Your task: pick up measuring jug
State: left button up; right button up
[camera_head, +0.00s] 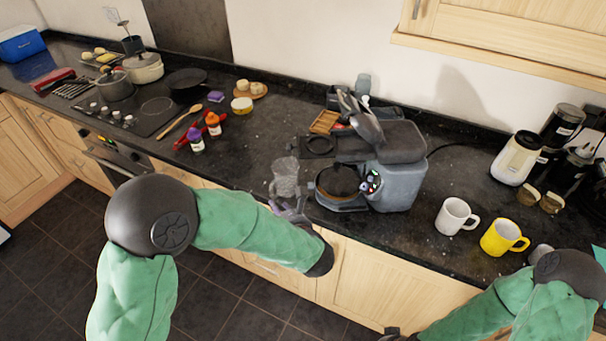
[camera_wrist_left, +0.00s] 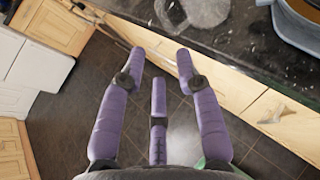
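The measuring jug (camera_head: 285,177) looks like a clear, greyish vessel standing near the front edge of the dark counter, left of the coffee machine. It also shows at the top of the left wrist view (camera_wrist_left: 192,10), partly cut off by the frame. My left gripper (camera_head: 290,208) is at the counter's front edge, just in front of the jug. In the left wrist view its purple fingers (camera_wrist_left: 160,62) are spread and empty, over the floor and cabinet fronts, apart from the jug. My right gripper (camera_head: 392,335) is barely visible at the bottom edge; its fingers are not clear.
The grey coffee machine (camera_head: 400,185) stands close to the jug's right. A white mug (camera_head: 455,215) and a yellow mug (camera_head: 503,237) are further right. Two small bottles (camera_head: 196,140) and a red item stand to the left. The counter just left of the jug is clear.

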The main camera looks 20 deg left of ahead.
aim_at(271, 192)
pick_arm(q)
jog(key=shift+t, duration=0.3)
jog(key=b+x, duration=0.1)
jog(key=x, duration=0.2)
jog(key=b+x, duration=0.1)
jog(key=x, duration=0.5)
jog(key=shift+w+a+r+b, duration=0.2)
jog(key=shift+w+b, duration=0.2)
jog(key=shift+w, duration=0.15)
jog(key=shift+w+a+f, duration=0.1)
jog(key=shift+w+a, duration=0.2)
jog(key=shift+a, duration=0.05)
grip_shut()
